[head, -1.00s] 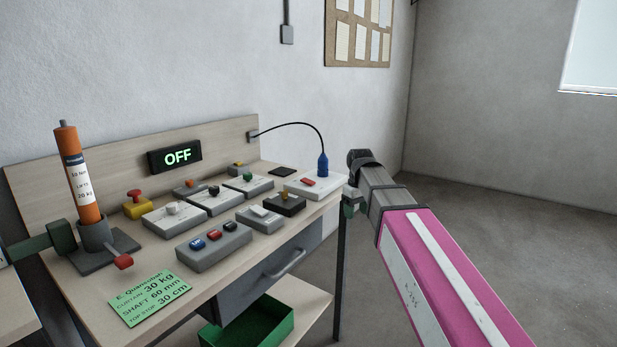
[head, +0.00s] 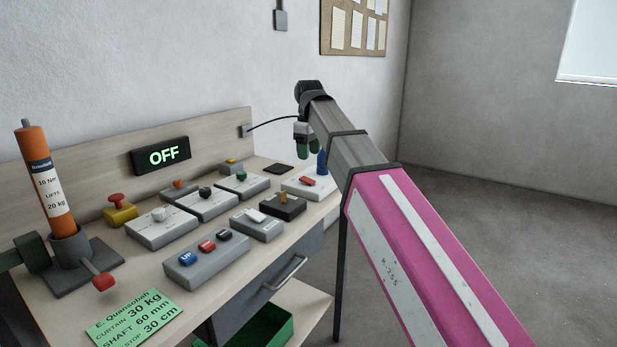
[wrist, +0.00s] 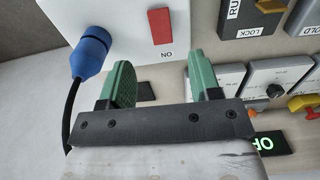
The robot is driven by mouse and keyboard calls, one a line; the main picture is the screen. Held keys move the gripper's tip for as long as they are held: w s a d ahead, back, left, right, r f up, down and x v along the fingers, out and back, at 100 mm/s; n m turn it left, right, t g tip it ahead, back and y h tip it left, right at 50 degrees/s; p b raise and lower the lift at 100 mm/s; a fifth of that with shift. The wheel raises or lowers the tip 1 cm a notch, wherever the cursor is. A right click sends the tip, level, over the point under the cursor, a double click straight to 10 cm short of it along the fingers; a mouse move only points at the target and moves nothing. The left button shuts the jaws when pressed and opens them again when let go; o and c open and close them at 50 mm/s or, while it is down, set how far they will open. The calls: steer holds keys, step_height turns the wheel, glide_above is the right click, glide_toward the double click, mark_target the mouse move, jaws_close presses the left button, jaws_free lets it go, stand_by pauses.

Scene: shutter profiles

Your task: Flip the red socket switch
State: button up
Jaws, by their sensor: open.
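The red socket switch (head: 307,181) sits on a white socket box (head: 322,187) at the far right end of the bench. In the wrist view the red switch (wrist: 161,26) stands upright in the picture, with a label below it reading "NO" as seen. A blue plug (wrist: 91,55) with a black cable is in the same box, left of the switch. My gripper (head: 309,151) is above the box in the head view. In the wrist view its two green fingers (wrist: 160,82) are apart with nothing between them. The switch lies beyond the fingertips, between their lines.
Several grey control boxes crowd the bench left of the socket box, including one with blue, red and black buttons (head: 207,256). An orange motor tube (head: 46,180) stands at the left. A display (head: 160,156) reads OFF. A green bin (head: 258,328) is below.

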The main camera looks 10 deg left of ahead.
mark_target(309, 180)
step_height(309, 180, down, 9)
stand_by(0.4)
